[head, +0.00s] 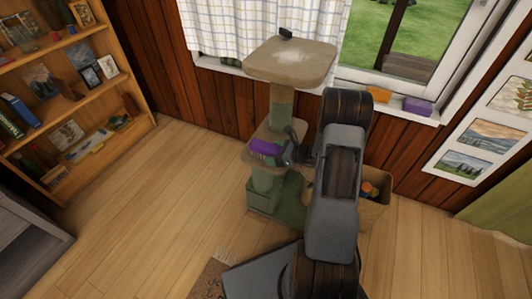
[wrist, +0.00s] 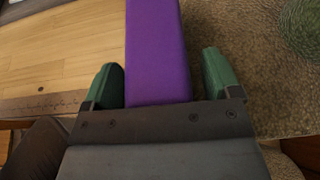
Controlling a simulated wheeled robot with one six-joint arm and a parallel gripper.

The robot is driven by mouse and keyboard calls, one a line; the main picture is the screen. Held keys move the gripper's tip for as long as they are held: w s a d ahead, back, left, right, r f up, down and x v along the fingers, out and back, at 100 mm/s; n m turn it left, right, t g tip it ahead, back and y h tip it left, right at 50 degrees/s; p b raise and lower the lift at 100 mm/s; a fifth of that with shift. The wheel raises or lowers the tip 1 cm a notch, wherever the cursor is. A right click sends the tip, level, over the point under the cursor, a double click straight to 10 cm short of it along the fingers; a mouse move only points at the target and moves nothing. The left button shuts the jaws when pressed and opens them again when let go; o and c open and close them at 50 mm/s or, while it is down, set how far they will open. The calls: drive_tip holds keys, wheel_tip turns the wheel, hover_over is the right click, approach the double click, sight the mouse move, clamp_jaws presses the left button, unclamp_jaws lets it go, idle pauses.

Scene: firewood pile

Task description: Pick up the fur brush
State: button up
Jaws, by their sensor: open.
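A long purple thing (head: 265,147) lies on the middle platform of the cat tree (head: 290,62). I cannot tell for sure that it is the fur brush, since no bristles show. In the wrist view the purple thing (wrist: 157,50) runs between the two green fingertips of my gripper (wrist: 162,80). A gap shows on its right side, and the left finger is close to its edge. My gripper (head: 289,150) is open, at the right end of the purple thing in the head view. The near end of the thing is hidden behind the gripper body.
A small dark thing (head: 286,34) sits on the cat tree's top platform. A wicker basket (head: 375,211) stands right of the tree. An orange block (head: 378,94) and a purple block (head: 418,106) lie on the windowsill. A bookshelf (head: 60,50) is at left; the floor between is clear.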

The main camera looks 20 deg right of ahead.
drive_tip(key=c, duration=1)
drive_tip(key=shift+c, duration=0.4)
drive_tip(key=shift+r, duration=0.15)
